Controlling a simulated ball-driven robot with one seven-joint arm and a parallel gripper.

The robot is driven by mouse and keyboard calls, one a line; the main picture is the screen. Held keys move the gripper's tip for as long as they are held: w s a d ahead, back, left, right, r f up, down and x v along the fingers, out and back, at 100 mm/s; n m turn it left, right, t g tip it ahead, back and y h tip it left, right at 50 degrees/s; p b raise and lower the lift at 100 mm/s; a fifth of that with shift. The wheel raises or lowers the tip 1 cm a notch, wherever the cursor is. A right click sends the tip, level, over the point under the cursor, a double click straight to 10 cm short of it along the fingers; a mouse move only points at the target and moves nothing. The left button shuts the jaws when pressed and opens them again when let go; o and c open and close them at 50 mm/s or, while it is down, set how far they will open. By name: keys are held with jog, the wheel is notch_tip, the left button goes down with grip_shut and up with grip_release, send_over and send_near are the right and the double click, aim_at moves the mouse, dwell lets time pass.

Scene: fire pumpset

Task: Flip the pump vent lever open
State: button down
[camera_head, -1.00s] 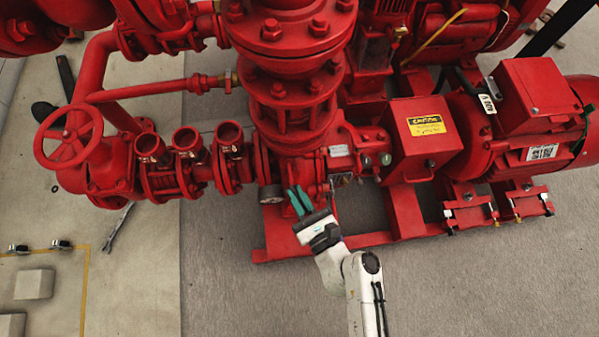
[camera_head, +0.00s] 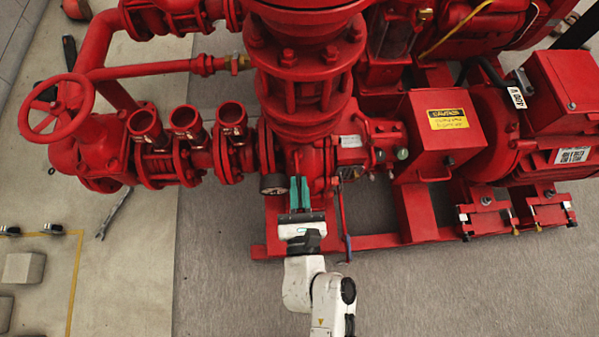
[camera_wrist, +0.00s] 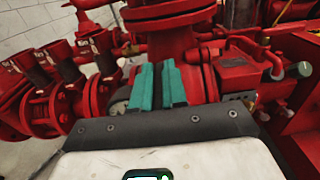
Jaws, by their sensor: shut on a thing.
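A thin red lever with a dark blue grip (camera_head: 347,243) hangs down from the red pump casing (camera_head: 310,160) in the head view. It looks like the vent lever. My gripper (camera_head: 299,180) is just left of it, its green fingers pointing at the casing's front. In the wrist view the fingers (camera_wrist: 155,68) are close together, with a narrow dark gap. I cannot make out what is between them. The fingers look apart from the blue grip in the head view. Their contact with the casing cannot be told.
A round gauge (camera_head: 273,184) sits close left of my fingers. A red handwheel (camera_head: 57,108) and valve pipes stand at left. A red box with a yellow label (camera_head: 448,119) and the motor are at right. The red base rail (camera_head: 385,240) runs below; grey floor in front is clear.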

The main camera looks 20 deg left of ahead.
jog(key=c, duration=1.2)
grip_release()
jog(key=shift+o, duration=0.2)
jog(key=shift+s, duration=0.1)
jog(key=v, duration=1)
jog(key=shift+s, duration=0.3)
jog(key=shift+d, duration=0.1)
